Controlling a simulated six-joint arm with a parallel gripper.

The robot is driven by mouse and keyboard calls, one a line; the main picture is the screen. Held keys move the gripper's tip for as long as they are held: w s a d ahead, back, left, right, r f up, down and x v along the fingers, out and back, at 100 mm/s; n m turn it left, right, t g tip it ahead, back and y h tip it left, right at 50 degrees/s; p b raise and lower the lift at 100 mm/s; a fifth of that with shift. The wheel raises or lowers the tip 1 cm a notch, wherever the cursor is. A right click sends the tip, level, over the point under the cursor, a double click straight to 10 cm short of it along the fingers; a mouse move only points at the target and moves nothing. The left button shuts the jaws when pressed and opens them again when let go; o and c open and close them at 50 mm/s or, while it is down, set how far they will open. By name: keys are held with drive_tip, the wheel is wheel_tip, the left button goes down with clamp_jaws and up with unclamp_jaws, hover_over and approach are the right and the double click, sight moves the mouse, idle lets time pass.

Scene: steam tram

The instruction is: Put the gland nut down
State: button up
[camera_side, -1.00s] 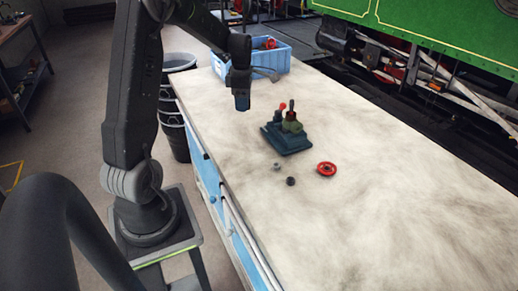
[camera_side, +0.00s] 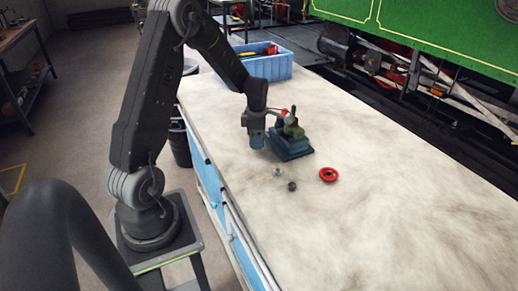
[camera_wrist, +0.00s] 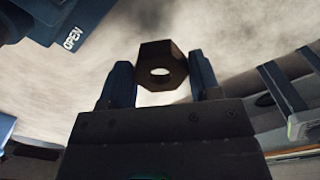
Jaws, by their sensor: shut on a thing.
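The gland nut (camera_wrist: 162,52) is a dark six-sided nut with a round hole, seen in the wrist view between the two fingers of my gripper (camera_wrist: 161,80). My gripper is shut on it. In the side view my gripper (camera_side: 256,142) points down, low over the pale bench top (camera_side: 400,200), just left of a dark teal fixture (camera_side: 290,148). I cannot make out the nut in the side view, nor whether it touches the bench. Part of the fixture, marked OPEN, shows in the wrist view (camera_wrist: 60,25).
The fixture carries a green part and a red-knobbed lever. In front of it lie a small grey piece (camera_side: 278,172), a small dark piece (camera_side: 292,187) and a red handwheel (camera_side: 328,175). A blue crate (camera_side: 270,68) stands behind. The right of the bench is clear.

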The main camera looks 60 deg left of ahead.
sight(259, 155)
drive_tip(key=shift+w+d+f, duration=0.2)
drive_tip(key=shift+w+f, duration=0.1)
drive_tip(key=shift+f, duration=1.9)
drive_tip(key=o, duration=1)
drive_tip(key=shift+f, duration=0.15)
